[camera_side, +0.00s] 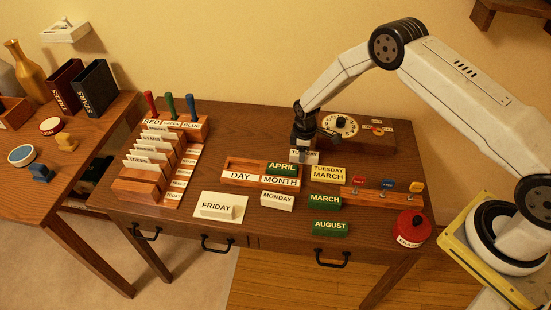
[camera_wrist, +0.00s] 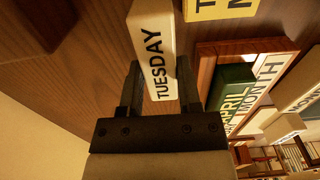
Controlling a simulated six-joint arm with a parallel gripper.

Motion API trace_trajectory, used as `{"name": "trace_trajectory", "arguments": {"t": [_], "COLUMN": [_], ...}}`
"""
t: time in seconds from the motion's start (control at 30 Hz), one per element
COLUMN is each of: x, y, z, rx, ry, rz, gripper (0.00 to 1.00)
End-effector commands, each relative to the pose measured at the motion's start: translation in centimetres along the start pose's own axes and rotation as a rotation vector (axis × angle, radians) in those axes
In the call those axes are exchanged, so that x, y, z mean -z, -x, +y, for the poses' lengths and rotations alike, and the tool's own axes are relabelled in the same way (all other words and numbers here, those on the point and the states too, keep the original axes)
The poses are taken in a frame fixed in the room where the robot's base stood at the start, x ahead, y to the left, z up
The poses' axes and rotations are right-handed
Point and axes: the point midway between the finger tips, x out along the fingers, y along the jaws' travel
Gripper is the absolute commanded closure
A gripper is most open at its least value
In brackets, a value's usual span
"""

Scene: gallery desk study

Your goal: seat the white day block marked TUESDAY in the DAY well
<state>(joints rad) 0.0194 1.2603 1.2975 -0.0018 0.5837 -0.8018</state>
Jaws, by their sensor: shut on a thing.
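My gripper (camera_side: 303,147) points down behind the wooden tray, near the back of the desk. It is shut on the white TUESDAY block (camera_side: 303,157). In the wrist view the TUESDAY block (camera_wrist: 154,50) sits between the two dark fingers (camera_wrist: 158,82), its lettering readable. I cannot tell whether it touches the desk. The tray (camera_side: 228,164) has a DAY label (camera_side: 240,176) and a MONTH label (camera_side: 281,182). The DAY well (camera_side: 246,168) looks empty. A green APRIL block (camera_side: 281,168) sits in the MONTH well and also shows in the wrist view (camera_wrist: 232,92).
A yellow TUESDAY MARCH card (camera_side: 328,173) stands right of the tray. In front are white MONDAY (camera_side: 277,201) and FRIDAY (camera_side: 216,207) blocks and green MARCH (camera_side: 325,202) and AUGUST (camera_side: 329,228) blocks. A card rack (camera_side: 140,184) stands left, a dial box (camera_side: 370,138) behind.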

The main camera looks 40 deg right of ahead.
Motion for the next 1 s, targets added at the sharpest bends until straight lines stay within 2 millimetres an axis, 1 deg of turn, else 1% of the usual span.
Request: {"name": "trace_trajectory", "arguments": {"t": [0.23,0.4,0.57,0.9,1.0], "x": [0.1,0.0,-0.9,-3.2,-4.2], "y": [1.4,3.2,4.6,8.7,9.4], "z": [0.1,0.0,-0.9,-3.3,-4.3], "rx": [-0.001,0.0,0.0,-0.001,0.001], "ry": [0.0,0.0,0.0,0.0,0.0], "rz": [0.002,0.002,0.001,0.002,0.001], "gripper": [1.0,1.0,1.0,1.0,1.0]}}
